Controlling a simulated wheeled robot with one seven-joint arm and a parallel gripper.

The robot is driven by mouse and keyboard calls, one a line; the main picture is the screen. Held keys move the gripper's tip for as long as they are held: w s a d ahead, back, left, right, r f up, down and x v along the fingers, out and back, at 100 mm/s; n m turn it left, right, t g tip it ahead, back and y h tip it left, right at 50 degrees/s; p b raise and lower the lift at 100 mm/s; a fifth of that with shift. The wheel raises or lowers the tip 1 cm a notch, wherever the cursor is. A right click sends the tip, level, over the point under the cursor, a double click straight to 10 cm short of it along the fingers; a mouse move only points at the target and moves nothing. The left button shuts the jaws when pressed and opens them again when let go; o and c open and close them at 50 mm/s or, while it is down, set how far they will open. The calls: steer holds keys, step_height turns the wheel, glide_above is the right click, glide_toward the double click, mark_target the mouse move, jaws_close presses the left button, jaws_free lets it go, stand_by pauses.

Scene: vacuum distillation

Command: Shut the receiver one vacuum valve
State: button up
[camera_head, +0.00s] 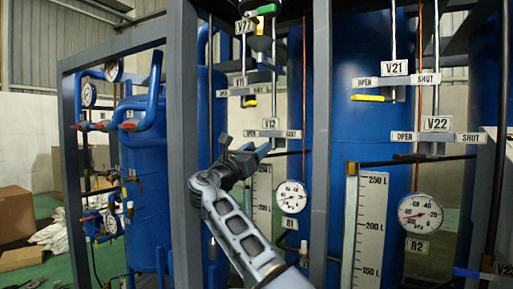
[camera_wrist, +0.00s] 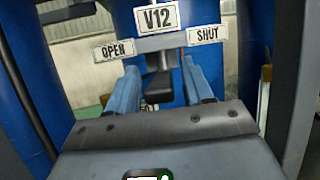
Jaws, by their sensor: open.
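The V12 valve label (camera_head: 270,124) is on the rack above the R1 gauge (camera_head: 292,197). In the wrist view the V12 plate (camera_wrist: 157,17) is at top centre, with the OPEN plate (camera_wrist: 114,50) on the left and the SHUT plate (camera_wrist: 206,32) on the right. The black valve handle (camera_wrist: 159,88) hangs below the plates, its end facing the wrist camera. My gripper (camera_wrist: 161,78) is open, its two blue-grey fingers on either side of the handle, with gaps showing. In the head view my gripper (camera_head: 256,151) is just below V12, hiding part of the handle.
V11 (camera_head: 240,82) with its yellow handle is above. V21 (camera_head: 394,68) and V22 (camera_head: 436,124) are to the right. A grey frame post (camera_head: 321,120) stands close right of my gripper, another post (camera_head: 183,130) to the left. Boxes (camera_head: 15,213) lie on the floor at left.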

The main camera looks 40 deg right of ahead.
steer(key=shift+d+r, duration=0.1)
steer(key=shift+d, duration=0.2)
steer(key=shift+c, duration=0.5)
jaws_close()
